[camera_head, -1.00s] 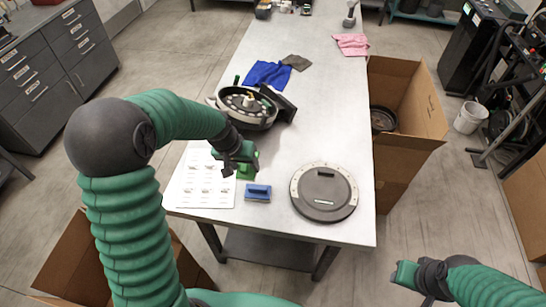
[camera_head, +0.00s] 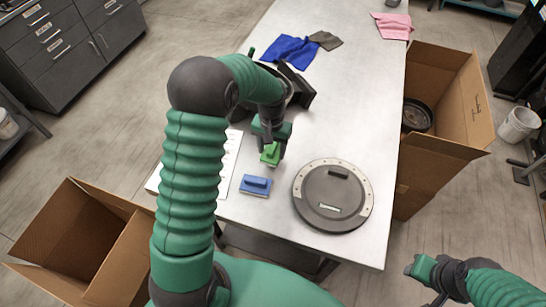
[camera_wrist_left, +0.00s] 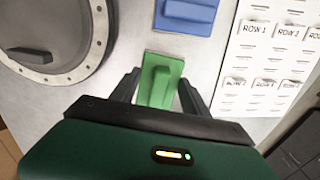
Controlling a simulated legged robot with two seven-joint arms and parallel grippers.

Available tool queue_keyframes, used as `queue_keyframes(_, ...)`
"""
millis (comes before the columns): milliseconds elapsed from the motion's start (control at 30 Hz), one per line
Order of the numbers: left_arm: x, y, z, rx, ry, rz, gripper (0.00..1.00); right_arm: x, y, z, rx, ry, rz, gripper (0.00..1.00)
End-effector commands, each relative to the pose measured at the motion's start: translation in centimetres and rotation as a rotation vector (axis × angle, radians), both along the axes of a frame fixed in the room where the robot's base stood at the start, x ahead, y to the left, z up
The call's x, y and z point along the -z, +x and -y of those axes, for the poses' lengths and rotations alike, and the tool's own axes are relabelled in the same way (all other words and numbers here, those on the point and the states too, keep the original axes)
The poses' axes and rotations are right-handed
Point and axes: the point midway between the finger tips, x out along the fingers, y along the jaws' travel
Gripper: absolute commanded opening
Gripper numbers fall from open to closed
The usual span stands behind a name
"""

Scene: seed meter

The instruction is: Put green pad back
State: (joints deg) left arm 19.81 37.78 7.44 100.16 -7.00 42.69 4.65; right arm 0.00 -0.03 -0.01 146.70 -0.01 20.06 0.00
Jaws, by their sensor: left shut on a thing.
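The green pad (camera_head: 270,153) is a small block with a raised grip, in the fingers of my left gripper (camera_head: 271,143), above the table's near left part. In the left wrist view the green pad (camera_wrist_left: 160,82) sits between the two fingers, which are shut on it. I cannot tell whether it touches the table. A blue pad (camera_head: 256,186) of like shape lies just nearer in the head view; it also shows in the left wrist view (camera_wrist_left: 187,14). My right gripper (camera_head: 422,270) hangs off the table at the lower right; its finger opening is unclear.
A round grey disc (camera_head: 333,213) lies right of the pads. A white label sheet (camera_head: 229,165) lies to the left, partly behind my arm; its printed rows show in the wrist view. Blue cloth (camera_head: 288,51) lies farther back. Cardboard boxes (camera_head: 445,95) flank the table.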

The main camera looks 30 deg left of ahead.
Motion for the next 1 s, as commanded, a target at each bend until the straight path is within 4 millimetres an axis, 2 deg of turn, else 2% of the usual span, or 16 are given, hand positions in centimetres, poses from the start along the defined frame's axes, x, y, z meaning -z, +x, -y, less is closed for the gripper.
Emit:
queue_keyframes(267, 4.3, 0.0, -0.3, -0.002, -0.004, -0.002, 0.10, -0.5, 0.0, 0.0, 0.000, 0.000, 0.000, 0.36)
queue_keyframes(300, 4.8, 0.0, -0.3, -0.002, -0.002, -0.001, 0.03, -0.6, 0.0, 0.0, 0.000, 0.000, 0.000, 0.36)
queue_keyframes(467, 5.1, 0.0, -0.3, -0.002, -0.001, 0.000, 0.00, -0.5, 0.0, 0.0, 0.000, 0.000, 0.000, 0.36)
queue_keyframes(500, 5.1, 0.0, -0.3, -0.002, -0.001, -0.001, 0.55, -0.5, 0.0, 0.0, 0.000, 0.000, 0.000, 0.36)
queue_keyframes(700, 5.2, 0.0, -0.2, -0.002, -0.003, -0.003, 0.79, -0.4, 0.0, 0.0, 0.000, 0.000, 0.000, 0.36)
queue_keyframes(1000, 5.1, 0.0, -0.1, -0.001, -0.003, -0.002, 0.79, -0.4, 0.0, 0.0, 0.000, 0.000, 0.000, 0.36)
